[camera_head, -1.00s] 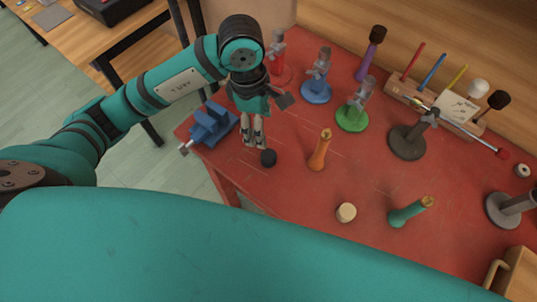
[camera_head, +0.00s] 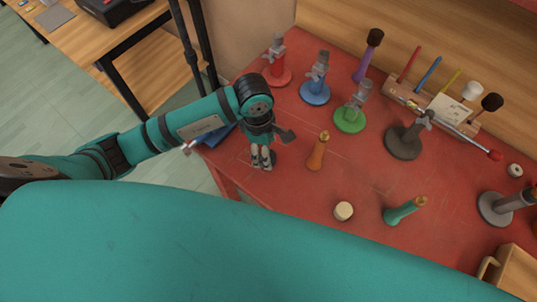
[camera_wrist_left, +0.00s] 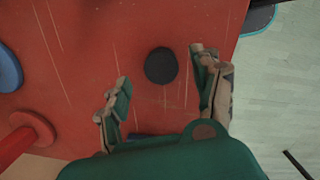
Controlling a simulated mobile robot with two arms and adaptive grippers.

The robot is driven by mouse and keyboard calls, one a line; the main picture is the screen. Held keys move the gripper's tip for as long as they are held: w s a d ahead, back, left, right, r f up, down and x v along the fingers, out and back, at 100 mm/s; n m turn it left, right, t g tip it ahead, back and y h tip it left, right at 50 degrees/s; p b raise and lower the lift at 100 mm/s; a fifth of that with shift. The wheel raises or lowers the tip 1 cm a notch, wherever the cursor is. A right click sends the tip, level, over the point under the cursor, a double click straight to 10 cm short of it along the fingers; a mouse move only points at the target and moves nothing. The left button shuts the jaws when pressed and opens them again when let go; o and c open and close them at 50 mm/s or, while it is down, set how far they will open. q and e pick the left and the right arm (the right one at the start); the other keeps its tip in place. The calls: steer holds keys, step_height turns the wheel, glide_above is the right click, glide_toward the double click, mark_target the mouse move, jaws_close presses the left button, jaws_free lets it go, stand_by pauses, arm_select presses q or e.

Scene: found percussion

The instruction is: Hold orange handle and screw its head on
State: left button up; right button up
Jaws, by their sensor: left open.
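The orange handle (camera_head: 318,152) stands upright on the red table, with a brass-coloured tip on top and no head on it. A round black head (camera_wrist_left: 161,65) lies on the table in the left wrist view. In the head view my left gripper hides it. My left gripper (camera_head: 262,163) points down over the table, left of the orange handle. In the left wrist view its two fingers (camera_wrist_left: 160,88) are spread apart, with the black head in line with the gap between their tips. Nothing is held. My right gripper is not in view.
A teal handle (camera_head: 403,211) and a cream head (camera_head: 343,211) are near the front. Red (camera_head: 278,72), blue (camera_head: 316,88), green (camera_head: 350,118) and dark grey (camera_head: 404,142) stands are behind. A purple mallet (camera_head: 366,58) stands further back. A blue vise (camera_head: 212,137) is partly behind my arm.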

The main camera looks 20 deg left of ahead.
arm_select(q)
steer(key=shift+s+d+f+p, duration=0.1)
steer(key=shift+f+p, duration=0.05)
steer(key=shift+f, duration=0.45)
steer(key=shift+s+d+f+p, duration=0.1)
steer(key=shift+f+p, duration=0.05)
steer(key=shift+f, duration=0.45)
steer(key=shift+w+f, duration=0.1)
steer(key=shift+f, duration=0.4)
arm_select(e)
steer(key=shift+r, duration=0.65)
arm_select(q)
steer(key=c, duration=1.1)
steer(key=shift+r, duration=0.1)
steer(key=shift+c, duration=0.2)
